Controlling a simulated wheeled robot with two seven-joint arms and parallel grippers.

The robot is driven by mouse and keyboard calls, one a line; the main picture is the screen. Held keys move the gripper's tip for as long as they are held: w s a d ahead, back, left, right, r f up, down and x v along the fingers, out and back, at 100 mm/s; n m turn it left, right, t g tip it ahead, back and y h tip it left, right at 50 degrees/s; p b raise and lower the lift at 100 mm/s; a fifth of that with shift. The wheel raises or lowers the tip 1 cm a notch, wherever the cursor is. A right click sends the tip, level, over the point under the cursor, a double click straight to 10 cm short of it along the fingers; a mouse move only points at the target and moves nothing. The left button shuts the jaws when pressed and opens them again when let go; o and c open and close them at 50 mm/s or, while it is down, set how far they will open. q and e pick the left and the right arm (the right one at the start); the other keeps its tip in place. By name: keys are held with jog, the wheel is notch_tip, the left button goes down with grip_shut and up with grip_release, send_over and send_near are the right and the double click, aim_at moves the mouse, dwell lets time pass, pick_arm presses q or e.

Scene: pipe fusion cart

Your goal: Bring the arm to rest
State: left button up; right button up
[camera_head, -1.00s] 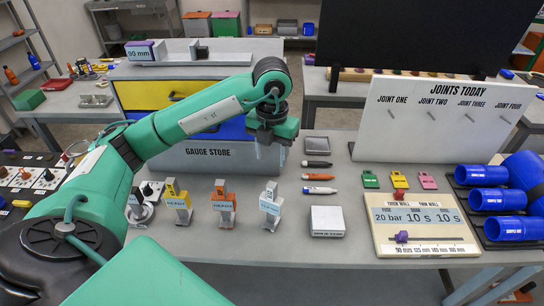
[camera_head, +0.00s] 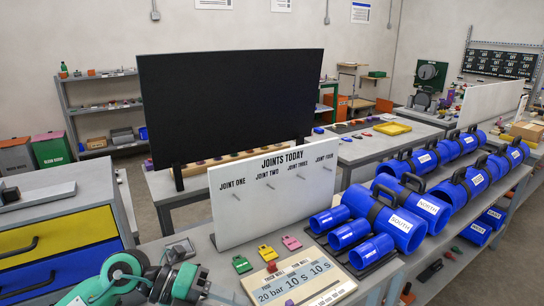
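My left arm (camera_head: 122,278), green with dark joints, comes in at the bottom left corner. Its gripper (camera_head: 190,287) is low in the picture, over the grey bench just left of the fusion-time board (camera_head: 300,280). The fingers are small and partly cut off by the lower edge, so I cannot tell whether they are open or whether they hold anything. My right gripper is not in view.
The white "Joints Today" board (camera_head: 275,195) stands upright on the bench, with green, red and pink tags (camera_head: 267,253) before it. Blue pipes (camera_head: 385,220) fill the right side. A yellow-and-blue drawer unit (camera_head: 60,240) is at left. A black screen (camera_head: 235,100) stands behind.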

pick_arm(q)
jog(key=d+r+n+t+h, duration=0.3)
jog(key=r+t+h, duration=0.1)
jog(key=r+h, duration=0.3)
jog(key=w+a+r+n+t+y, duration=0.1)
jog(key=w+a+r+n+t, duration=0.2)
jog(key=n+t, duration=0.7)
jog(key=w+a+f+n+t+y, duration=0.1)
jog(key=a+f+n+t+y, duration=0.3)
jog(key=a+f+n+y, duration=1.25)
jog(key=s+d+f+n+g+y, duration=0.25)
jog(key=s+f+n+g, duration=0.35)
jog(key=s+f+g, duration=1.15)
jog(key=s+f+t, duration=0.1)
jog(key=s+f, duration=0.2)
jog(key=f, duration=1.3)
jog(key=s+f+t, duration=0.2)
jog(key=f, duration=1.4)
jog(key=s+a+f+g, duration=0.1)
jog(key=s+a+f, duration=0.1)
jog(key=s+f, duration=0.7)
jog(key=s+a+f, duration=0.2)
jog(key=s+f, duration=0.8)
jog(key=shift+f+m+g, duration=0.35)
jog(key=shift+f, duration=0.05)
jog(key=shift+c, duration=0.5)
